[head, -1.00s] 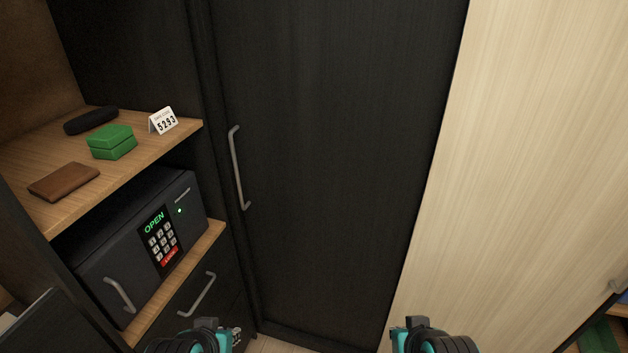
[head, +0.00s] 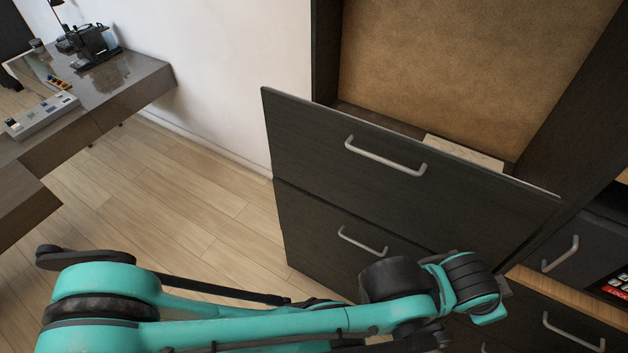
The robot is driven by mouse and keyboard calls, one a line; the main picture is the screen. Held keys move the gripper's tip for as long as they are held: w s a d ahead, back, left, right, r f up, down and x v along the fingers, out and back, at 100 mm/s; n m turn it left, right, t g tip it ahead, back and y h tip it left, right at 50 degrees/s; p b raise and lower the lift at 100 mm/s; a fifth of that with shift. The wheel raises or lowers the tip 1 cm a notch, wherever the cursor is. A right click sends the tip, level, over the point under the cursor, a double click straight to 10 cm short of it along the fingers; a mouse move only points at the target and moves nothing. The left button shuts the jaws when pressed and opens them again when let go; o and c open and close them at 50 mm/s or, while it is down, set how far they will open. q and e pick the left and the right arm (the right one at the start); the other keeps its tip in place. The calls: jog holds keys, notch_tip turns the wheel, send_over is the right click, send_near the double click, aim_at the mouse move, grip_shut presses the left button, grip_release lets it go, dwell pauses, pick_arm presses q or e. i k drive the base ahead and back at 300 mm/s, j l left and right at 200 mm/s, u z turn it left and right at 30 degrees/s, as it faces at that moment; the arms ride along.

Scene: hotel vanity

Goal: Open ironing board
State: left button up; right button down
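No ironing board can be made out for certain. A dark upper drawer front (head: 330,165) with a metal handle (head: 385,157) stands at the middle right; it appears to stick out from the cabinet. Behind its top edge a pale wooden piece (head: 465,152) shows in part. A lower drawer front (head: 320,235) with its own handle (head: 362,243) is below it. My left arm reaches across the bottom from the left, its wrist in front of the lower drawer. Its gripper fingers cannot be made out clearly. My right gripper is not in view.
An open brown-backed niche (head: 460,60) rises behind the drawers. A desk (head: 110,85) with a coffee machine (head: 85,42) stands at the left. The wooden floor between is clear.

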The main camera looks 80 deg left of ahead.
aim_at(442, 201)
jog(key=u, duration=2.2)
